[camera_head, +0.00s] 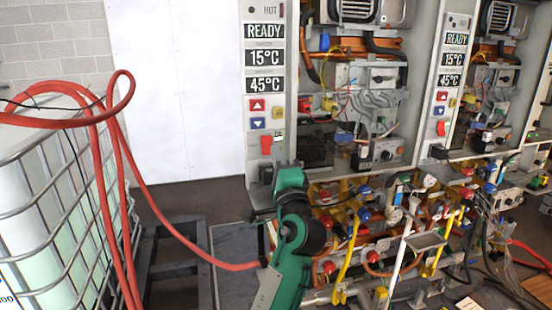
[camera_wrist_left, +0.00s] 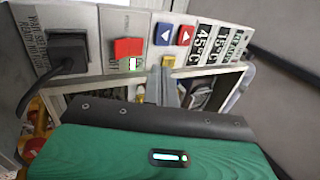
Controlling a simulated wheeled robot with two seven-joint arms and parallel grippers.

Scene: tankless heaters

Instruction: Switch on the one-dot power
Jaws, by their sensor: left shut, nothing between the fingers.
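The nearer heater's control panel (camera_head: 263,85) is white, with a display reading READY, 15°C and 45°C. Its red power switch (camera_head: 266,145) sits low on the panel and also shows in the left wrist view (camera_wrist_left: 127,47). A small green-and-white mark shows beside the switch. A dot mark (camera_head: 251,10) is near the panel top, beside HOT. My left gripper (camera_head: 281,162) is just below the switch, on the green arm. In the left wrist view its grey fingers (camera_wrist_left: 164,80) are shut and empty, near the yellow button (camera_wrist_left: 168,61), to the right of the switch. My right gripper is not in view.
A second heater panel (camera_head: 453,80) with its own red switch (camera_head: 441,128) stands to the right. Pipes and valves (camera_head: 390,235) crowd below. A red hose (camera_head: 190,250) and a caged tank (camera_head: 60,220) are at left. A black plug (camera_wrist_left: 68,52) sits beside the switch.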

